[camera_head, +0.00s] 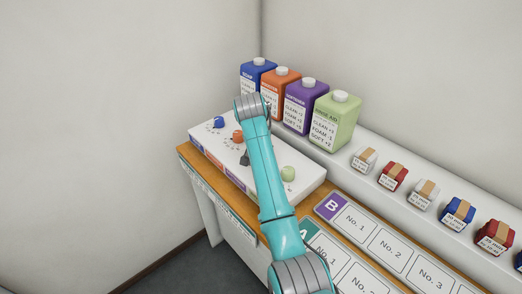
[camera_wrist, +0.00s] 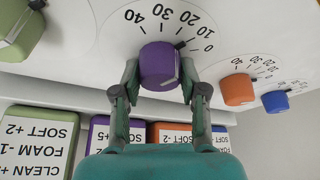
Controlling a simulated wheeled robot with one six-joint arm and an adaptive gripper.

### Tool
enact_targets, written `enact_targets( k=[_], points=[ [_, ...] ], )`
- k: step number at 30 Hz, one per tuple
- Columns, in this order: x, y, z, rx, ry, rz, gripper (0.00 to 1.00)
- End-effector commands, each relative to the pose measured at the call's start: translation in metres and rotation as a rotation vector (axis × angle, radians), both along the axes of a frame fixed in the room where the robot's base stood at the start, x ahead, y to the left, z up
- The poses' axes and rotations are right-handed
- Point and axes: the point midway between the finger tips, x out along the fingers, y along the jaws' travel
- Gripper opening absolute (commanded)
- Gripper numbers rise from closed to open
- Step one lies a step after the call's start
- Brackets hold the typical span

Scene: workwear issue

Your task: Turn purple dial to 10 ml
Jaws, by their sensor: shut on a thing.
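The purple dial (camera_wrist: 158,65) stands on a white panel in the wrist view, with a printed scale from 0 to 40 around it. My gripper (camera_wrist: 159,78) is shut on the dial, one finger on each side. A dark pointer mark at the dial's edge points near the 10, on the low side of the scale; I cannot tell whether it lines up exactly. In the head view my arm hides the purple dial, and only a dark bit of my gripper (camera_head: 245,158) shows beside the arm above the white panel (camera_head: 208,135).
An orange dial (camera_wrist: 237,89) and a blue dial (camera_wrist: 275,101) sit on one side of the purple dial, a green dial (camera_wrist: 22,28) on the other. Blue, orange, purple and green bottles (camera_head: 334,122) stand behind the panel. Several small boxes (camera_head: 393,177) line the ledge at right.

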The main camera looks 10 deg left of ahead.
Motion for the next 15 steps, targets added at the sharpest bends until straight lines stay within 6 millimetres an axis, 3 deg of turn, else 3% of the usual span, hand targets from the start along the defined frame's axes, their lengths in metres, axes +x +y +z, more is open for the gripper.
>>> enact_targets(
  k=[15],
  points=[
    [-0.0002,-0.0003,-0.0008,-0.001,0.001,-0.084,0.08]
  ],
)
